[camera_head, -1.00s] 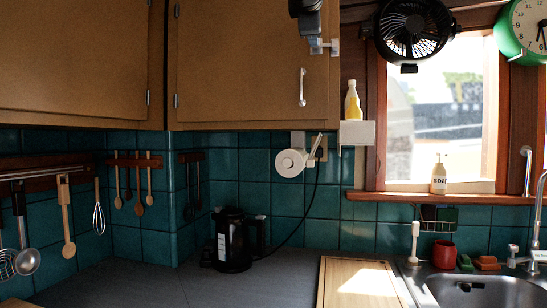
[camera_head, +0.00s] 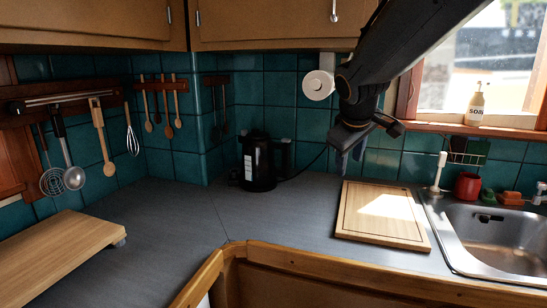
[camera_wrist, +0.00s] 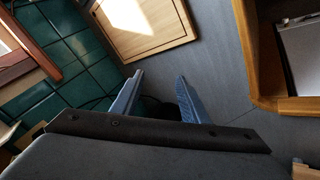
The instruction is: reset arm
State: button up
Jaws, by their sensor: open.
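My gripper (camera_head: 348,160) hangs at the end of my dark arm, which reaches in from the upper right of the head view. It points down above the counter, left of the wooden cutting board (camera_head: 385,213). In the wrist view its two blue fingers (camera_wrist: 158,95) stand apart with nothing between them. The cutting board also shows at the top of the wrist view (camera_wrist: 168,48). My gripper is clear of the counter.
A black kettle (camera_head: 258,163) stands on the grey counter (camera_head: 185,225) by the tiled corner. A steel sink (camera_head: 500,240) with a red cup (camera_head: 467,186) behind it is at right. A wooden board (camera_head: 60,255) lies at left. Upper cabinets (camera_head: 270,25) overhang the back.

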jog(key=s+f+m+g+y, duration=0.1)
jog(key=s+f+m+g, duration=0.4)
jog(key=s+f, duration=1.7)
jog(key=shift+s+m+g+y, duration=0.4)
jog(key=shift+s+m, duration=0.6)
jog(key=shift+m, duration=0.1)
dwell(0.6)
